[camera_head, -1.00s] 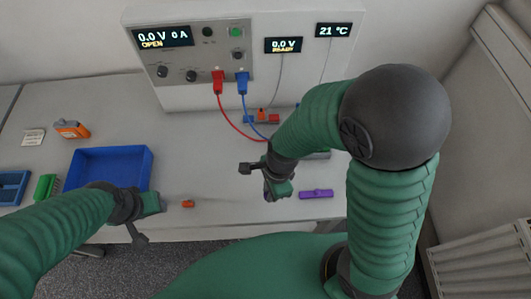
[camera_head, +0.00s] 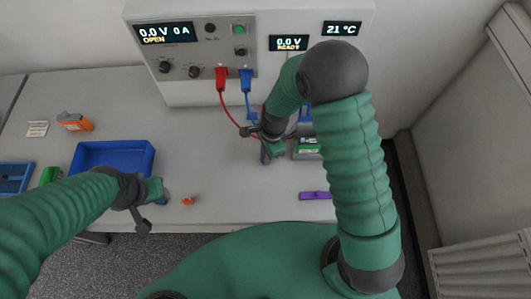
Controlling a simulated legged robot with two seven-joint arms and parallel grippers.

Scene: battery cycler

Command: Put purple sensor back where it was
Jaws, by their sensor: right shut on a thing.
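My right gripper (camera_head: 268,145) is over the middle of the table, in front of the instrument and left of the green block. It is shut on a small purple thing (camera_head: 264,158), which looks like the purple sensor; the fingers hide most of it. A flat purple bar (camera_head: 315,195) lies on the table near the front edge, apart from the gripper. My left gripper (camera_head: 150,202) is at the table's front edge, in front of the blue tray. Its jaw opening is not clear.
The instrument (camera_head: 205,75) with red (camera_head: 221,78) and blue (camera_head: 246,78) plugs stands at the back. A green block (camera_head: 307,148) is partly behind my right arm. The blue tray (camera_head: 150,165), an orange device (camera_head: 75,121) and a small orange piece (camera_head: 188,200) are left.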

